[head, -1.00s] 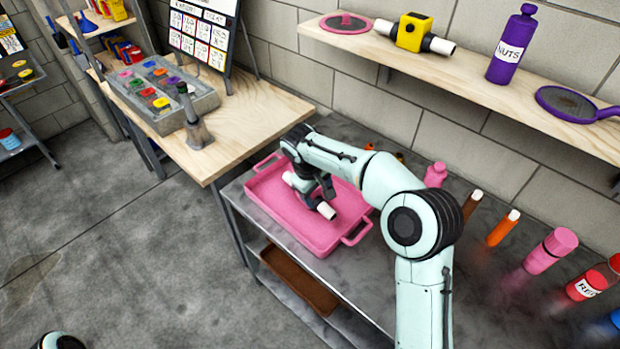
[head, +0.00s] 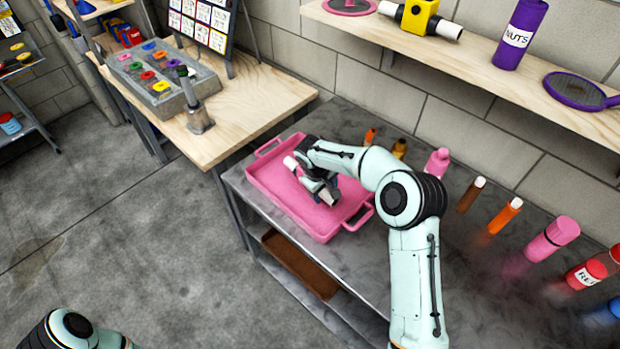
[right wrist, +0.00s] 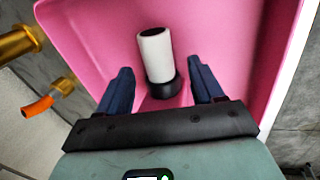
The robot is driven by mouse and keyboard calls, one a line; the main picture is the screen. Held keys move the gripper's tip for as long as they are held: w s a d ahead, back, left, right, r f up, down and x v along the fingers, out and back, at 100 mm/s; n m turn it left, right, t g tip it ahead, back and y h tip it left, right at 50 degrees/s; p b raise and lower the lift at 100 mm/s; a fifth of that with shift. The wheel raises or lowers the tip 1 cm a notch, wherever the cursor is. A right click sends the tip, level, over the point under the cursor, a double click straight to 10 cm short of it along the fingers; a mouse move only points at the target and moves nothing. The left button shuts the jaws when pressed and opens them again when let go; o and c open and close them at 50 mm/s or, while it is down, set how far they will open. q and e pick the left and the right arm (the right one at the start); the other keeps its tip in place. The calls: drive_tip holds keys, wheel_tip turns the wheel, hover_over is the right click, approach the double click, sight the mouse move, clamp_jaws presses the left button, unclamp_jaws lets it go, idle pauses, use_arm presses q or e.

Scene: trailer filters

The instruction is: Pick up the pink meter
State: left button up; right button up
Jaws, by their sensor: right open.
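The pink meter lies in the pink tray (head: 262,180). In the right wrist view its white pipe end (right wrist: 155,52) and black collar (right wrist: 163,88) show, with a little of its pink body below them. In the head view a white end (head: 291,163) shows beside my gripper, and the body is mostly hidden. My right gripper (head: 322,192) is low over the tray. In the right wrist view my right gripper (right wrist: 158,75) is open, with one dark finger on each side of the meter and gaps between. My left gripper is out of view.
The tray sits on a grey metal table (head: 400,270). Several bottles, such as a pink one (head: 437,163), stand behind and right of it. A shelf (head: 480,75) above holds a yellow meter (head: 419,15). A wooden bench (head: 245,125) adjoins on the left.

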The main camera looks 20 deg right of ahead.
drive_tip(key=shift+x, duration=1.1)
drive_tip(key=shift+w, duration=0.1)
drive_tip(key=c, duration=1.1)
drive_tip(key=shift+r, duration=0.1)
clamp_jaws()
drive_tip(key=shift+r, duration=0.1)
